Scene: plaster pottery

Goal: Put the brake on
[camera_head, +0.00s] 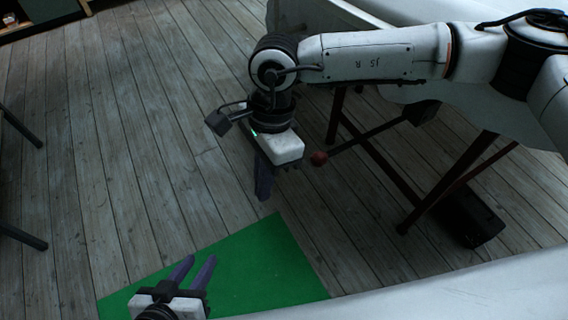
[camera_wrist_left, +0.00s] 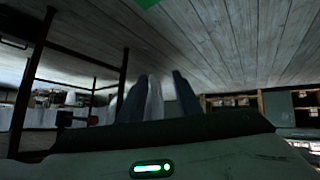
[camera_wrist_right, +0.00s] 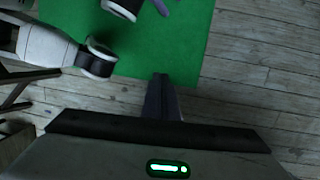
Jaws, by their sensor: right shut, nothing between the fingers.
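A lever with a red ball knob (camera_head: 319,158) sticks out from a dark box (camera_head: 422,112) under the pale machine at the right. I take it for the brake lever; its rod points left and slightly down in the head view. The knob also shows small in the left wrist view (camera_wrist_left: 92,120). My right gripper (camera_head: 264,188) is shut and empty, pointing down, just left of the knob and apart from it. My left gripper (camera_head: 196,262) is open and empty, low over the green mat. A pale shape shows between its fingers in the left wrist view, unclear.
A green mat (camera_head: 250,265) lies on the grey plank floor (camera_head: 100,130). Dark red frame legs (camera_head: 455,185) stand right of the lever, with a black box (camera_head: 472,215) beside them. Dark legs (camera_head: 22,125) show at the left edge. Open floor lies between.

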